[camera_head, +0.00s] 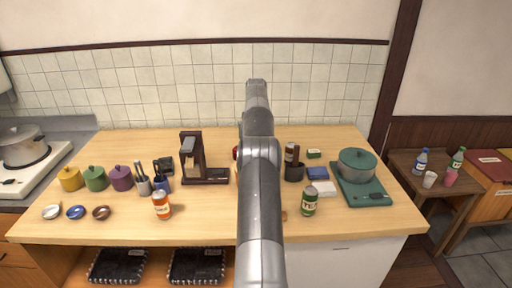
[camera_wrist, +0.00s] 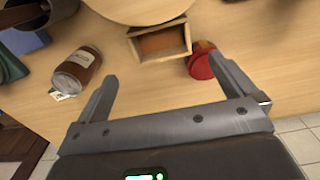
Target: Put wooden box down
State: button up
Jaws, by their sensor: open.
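The small wooden box (camera_wrist: 186,38) rests on the light wood counter (camera_wrist: 150,92) in the wrist view. It has pale walls and a brown inside, and looks empty. My gripper (camera_wrist: 160,68) is open with nothing between its fingers. The box lies just beyond the fingertips and appears apart from them. In the head view my arm covers the middle of the counter, so the box and my fingertips are hidden there.
A green bottle (camera_head: 309,200) and a dark wooden stand (camera_head: 203,175) flank my arm.

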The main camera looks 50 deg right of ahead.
jog(key=shift+r, duration=0.45)
jog(key=w+a+r+n+t, duration=0.1)
jog(key=w+a+r, duration=0.1)
jog(key=a+r, duration=0.6)
jog(key=w+a+r+n, duration=0.1)
jog(key=w+a+r, duration=0.1)
jog(key=a+r, duration=0.6)
jog(key=s+a+r+n+t+h, duration=0.1)
jog(key=s+a+r, duration=0.15)
jog(key=a, duration=0.75)
jog(key=s+a+r+n+t, duration=0.15)
jog(key=s+a, duration=0.25)
jog(key=a, duration=0.6)
jog(key=s+a+n, duration=0.2)
jog(key=s+a, duration=1)
jog(key=a, duration=0.1)
jog(key=s+a+f+n+t, duration=0.1)
jog(key=s+a+f, duration=0.3)
jog(key=s, duration=0.3)
jog(key=s+a+f+n+t+y, duration=0.1)
jog(key=s+a+f, duration=0.3)
jog(key=s, duration=0.4)
jog(key=shift+a+f, duration=0.15)
jog(key=shift+f, duration=0.25)
jog(key=shift+n, duration=0.25)
